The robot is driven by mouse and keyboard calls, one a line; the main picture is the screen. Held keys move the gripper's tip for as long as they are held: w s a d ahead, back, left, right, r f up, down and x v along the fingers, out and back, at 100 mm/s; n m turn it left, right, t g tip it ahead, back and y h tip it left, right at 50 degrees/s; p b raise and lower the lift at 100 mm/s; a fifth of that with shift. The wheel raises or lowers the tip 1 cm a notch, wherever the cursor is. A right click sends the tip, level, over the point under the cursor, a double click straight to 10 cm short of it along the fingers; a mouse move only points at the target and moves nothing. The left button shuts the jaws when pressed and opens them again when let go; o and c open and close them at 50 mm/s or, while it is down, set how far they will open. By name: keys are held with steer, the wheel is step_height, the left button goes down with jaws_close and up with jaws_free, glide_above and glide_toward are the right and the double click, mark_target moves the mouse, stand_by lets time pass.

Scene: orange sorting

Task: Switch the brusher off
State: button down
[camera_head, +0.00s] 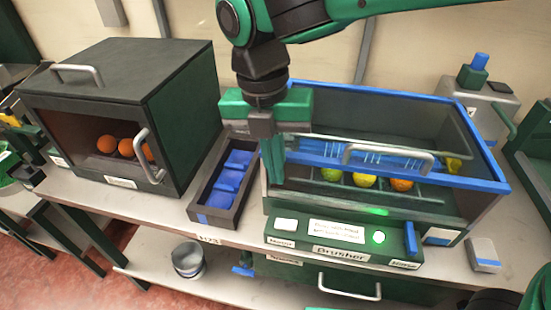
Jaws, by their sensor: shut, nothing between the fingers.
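The brusher (338,254) is a dark green machine with a blue-edged open trough, labelled "Brusher" on its front panel. A greenish fruit (331,174), a yellow fruit (364,180) and an orange one (402,184) lie in the trough. My gripper (274,178) is shut and empty, pointing down at the trough's left front, above the white button; contact is unclear.
A dark cabinet (120,80) with oranges inside stands at the left. A narrow dark bin (214,205) with blue pieces stands between it and the brusher. A metal handle (388,152) crosses the trough's front. A small grey box (484,254) lies at the right.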

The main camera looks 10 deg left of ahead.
mark_target(291, 224)
steer(key=shift+a+r, duration=0.1)
steer(key=shift+r, duration=0.6)
steer(key=shift+s+d, duration=0.4)
steer(key=shift+d, duration=0.3)
steer(key=f, duration=0.4)
steer(key=d+f, duration=0.1)
steer(key=f, duration=0.4)
steer(key=d+f, duration=0.1)
steer(key=f, duration=0.3)
steer(key=shift+s+f, duration=0.15)
steer(key=shift+f, duration=0.25)
steer(key=shift+a, duration=0.1)
